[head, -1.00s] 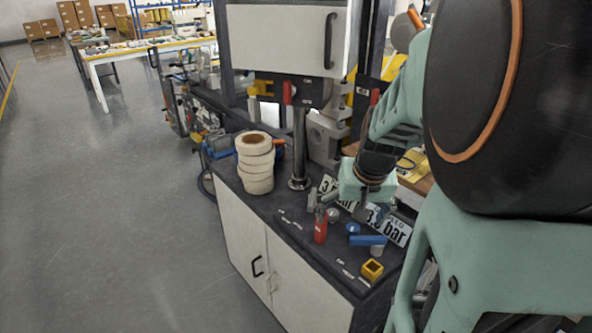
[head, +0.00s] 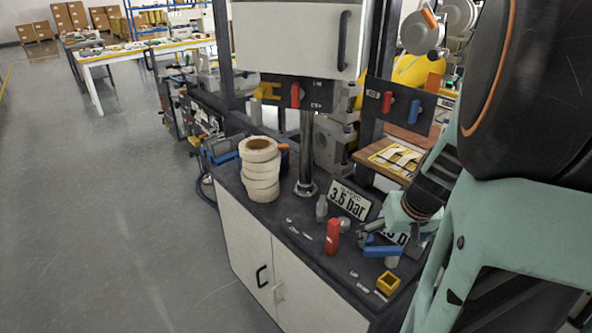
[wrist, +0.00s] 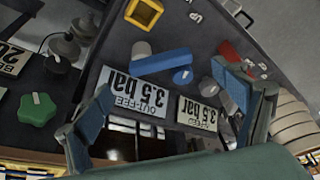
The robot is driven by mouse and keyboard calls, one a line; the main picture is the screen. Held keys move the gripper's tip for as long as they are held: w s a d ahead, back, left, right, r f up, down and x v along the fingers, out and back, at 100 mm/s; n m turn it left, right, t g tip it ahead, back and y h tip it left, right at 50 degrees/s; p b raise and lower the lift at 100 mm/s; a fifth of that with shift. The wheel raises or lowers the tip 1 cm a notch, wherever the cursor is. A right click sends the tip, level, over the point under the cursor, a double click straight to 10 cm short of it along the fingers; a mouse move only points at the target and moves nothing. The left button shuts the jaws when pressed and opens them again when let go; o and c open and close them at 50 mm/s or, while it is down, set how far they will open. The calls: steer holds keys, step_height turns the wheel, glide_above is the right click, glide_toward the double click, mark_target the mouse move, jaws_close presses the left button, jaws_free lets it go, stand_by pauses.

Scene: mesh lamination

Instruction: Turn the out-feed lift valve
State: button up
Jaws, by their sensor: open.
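A blue lever handle (head: 383,251) lies across the bench top at the front right; it also shows in the wrist view (wrist: 160,62), beside a plate reading OUT-FEED 3.5 bar (wrist: 128,90). No readable label names the lift valve itself. A red lever (head: 332,237) stands to its left, next to the other 3.5 bar plate (head: 350,199). My gripper (wrist: 162,80) is open and empty, its fingers spread either side of the blue lever in the picture. In the head view my gripper (head: 388,240) is just above and behind that lever; contact cannot be told.
A yellow square block (head: 388,284) sits near the bench's front edge. A stack of white rolls (head: 260,170) and a steel column (head: 306,150) stand to the left. A panel (head: 400,105) with red and blue levers is behind. The floor at left is clear.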

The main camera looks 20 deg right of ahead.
mark_target(384, 249)
steer(key=b+x, duration=0.2)
steer(key=x, duration=0.3)
steer(key=shift+w+f+b, duration=0.1)
steer(key=shift+f+b, duration=0.2)
steer(key=shift+b, duration=0.05)
steer(key=c, duration=1.7)
